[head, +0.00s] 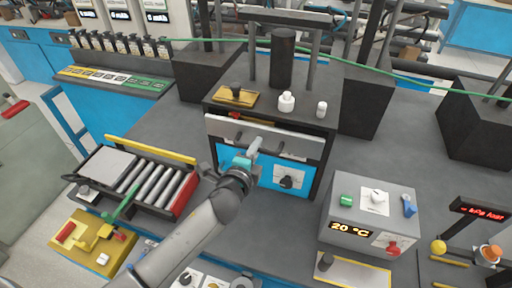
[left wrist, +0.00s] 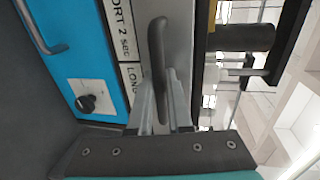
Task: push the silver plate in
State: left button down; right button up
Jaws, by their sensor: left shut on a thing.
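The silver plate (head: 225,128) is a long upright strip across the front of the black and blue machine (head: 228,157), with dark handles on its face. In the left wrist view the silver plate (left wrist: 180,35) runs top to bottom, with a dark bar handle (left wrist: 157,45) standing out from it. My left gripper (head: 256,146) is at the middle of the plate's front. Its fingers (left wrist: 160,105) are shut on the handle, one on each side. My gripper hides part of the plate and the panel below. My right gripper is not in view.
A white jar (head: 286,102) and a brass block (head: 235,95) sit on the machine's top. A roller tray (head: 150,187) stands to the left, a grey temperature box (head: 345,232) to the right. Grey bench top is clear between the machine and that box.

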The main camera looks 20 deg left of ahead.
pick_arm(q)
jog(key=shift+w, duration=0.1)
dwell(0.8)
jog(key=x, duration=0.3)
jog(key=shift+w+r+b, duration=0.3)
jog(key=shift+r, duration=0.05)
jog(key=c, duration=0.9)
grip_release()
jog(key=shift+w, duration=0.15)
jog(key=shift+o, duration=0.2)
jog(key=v, duration=1.5)
